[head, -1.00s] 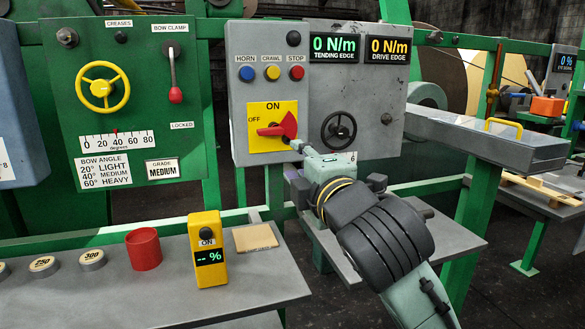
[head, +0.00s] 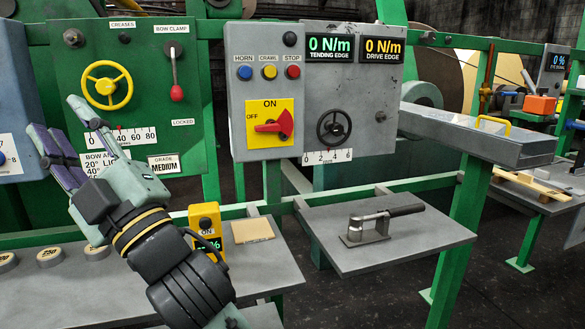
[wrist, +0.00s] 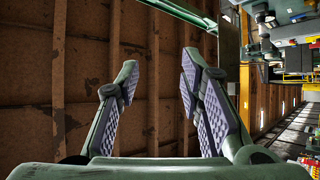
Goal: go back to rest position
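My gripper (head: 60,130) is raised at the left in the head view, in front of the green panel (head: 60,60) and above the left shelf. Its fingers point up and to the left. In the wrist view my gripper (wrist: 158,85) has its two padded fingers apart, with nothing between them. The wrist camera faces a brown ribbed surface. My arm hides part of the bow angle label and part of the yellow meter (head: 205,222).
The grey control box (head: 355,90) has a red rotary switch (head: 272,127) and a black handwheel (head: 333,126). A handled metal tool (head: 380,222) lies on the right shelf (head: 350,260). A grey tray (head: 480,137) juts out at the right. The yellow wheel (head: 106,86) is close above my gripper.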

